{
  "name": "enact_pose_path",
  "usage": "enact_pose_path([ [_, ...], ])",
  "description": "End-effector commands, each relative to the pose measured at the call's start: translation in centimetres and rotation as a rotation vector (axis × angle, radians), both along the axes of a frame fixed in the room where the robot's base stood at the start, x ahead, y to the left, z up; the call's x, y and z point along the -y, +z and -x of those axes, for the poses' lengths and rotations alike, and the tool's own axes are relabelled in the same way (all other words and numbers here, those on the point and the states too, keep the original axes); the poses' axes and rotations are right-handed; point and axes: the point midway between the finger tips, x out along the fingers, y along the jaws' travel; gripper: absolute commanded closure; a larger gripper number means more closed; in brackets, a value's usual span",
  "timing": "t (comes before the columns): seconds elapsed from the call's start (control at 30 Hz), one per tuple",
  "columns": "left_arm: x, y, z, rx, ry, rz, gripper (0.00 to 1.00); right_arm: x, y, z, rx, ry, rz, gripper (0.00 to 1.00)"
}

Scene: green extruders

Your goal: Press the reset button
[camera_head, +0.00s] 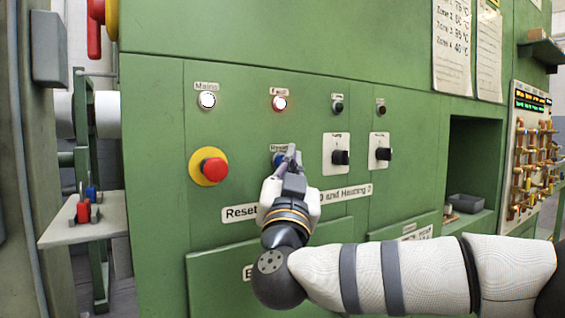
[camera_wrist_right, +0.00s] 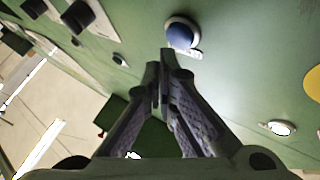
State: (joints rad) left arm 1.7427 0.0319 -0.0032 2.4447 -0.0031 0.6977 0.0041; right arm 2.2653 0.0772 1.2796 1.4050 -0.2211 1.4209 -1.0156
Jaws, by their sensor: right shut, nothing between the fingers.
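The reset button is a blue round button (camera_wrist_right: 180,36) in a pale ring on the green panel, shown near the top middle of the right wrist view. In the head view, only a bit of its blue face (camera_head: 278,160) shows beside my fingers, under a small label. My right gripper (camera_head: 291,153) is shut and empty, its tips right at the button in that view. In the right wrist view, its fingertips (camera_wrist_right: 163,55) are just below the button; I cannot tell whether they touch it. My left gripper is not in view.
A red emergency button (camera_head: 214,168) on a yellow disc is left of my gripper. A lit Mains lamp (camera_head: 207,100) and Fault lamp (camera_head: 280,103) are above. Two black rotary switches (camera_head: 341,157) (camera_head: 382,154) are to the right. A side shelf (camera_head: 85,222) stands at left.

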Motion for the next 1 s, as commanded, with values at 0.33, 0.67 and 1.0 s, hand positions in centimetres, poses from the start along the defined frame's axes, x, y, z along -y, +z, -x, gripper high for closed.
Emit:
enact_pose_path([
  [0.33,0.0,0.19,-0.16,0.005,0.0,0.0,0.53,-0.46,0.04,-0.61,0.0,0.0,0.0,1.0],
  [0.67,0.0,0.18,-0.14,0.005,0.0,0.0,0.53,-0.56,0.02,-0.72,0.0,0.0,0.0,1.0],
  [1.0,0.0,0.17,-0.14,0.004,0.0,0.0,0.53,-0.78,0.02,-1.07,0.001,0.0,0.0,1.0],
])
